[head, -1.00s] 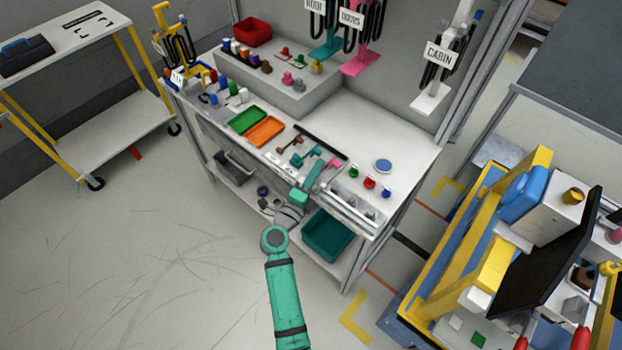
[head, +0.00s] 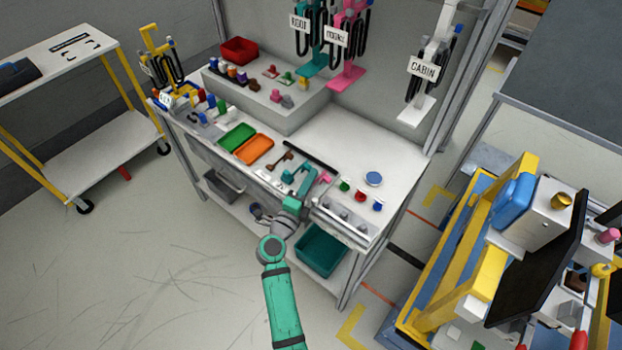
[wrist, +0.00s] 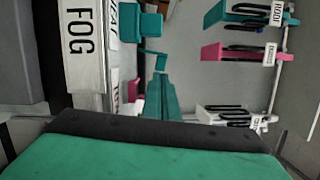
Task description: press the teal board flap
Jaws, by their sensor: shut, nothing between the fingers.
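The teal board flap (head: 287,177) sits near the front edge of the workbench, between a brown flap (head: 279,160) and a pink one (head: 325,178). In the wrist view, teal pieces that look like the flap (wrist: 150,26) show at upper centre. My gripper (head: 311,179) is teal, shut and empty, close beside the flap on its right. In the wrist view its narrow fingers (wrist: 160,80) point up toward the teal pieces. I cannot tell whether the fingertips touch the flap, since teal overlaps teal.
A green tray (head: 238,137) and an orange tray (head: 255,150) lie left of the flaps. A black bar (head: 309,157) lies behind them. A FOG label (wrist: 79,30) stands close at left in the wrist view. The bench top right of the raised block is mostly clear.

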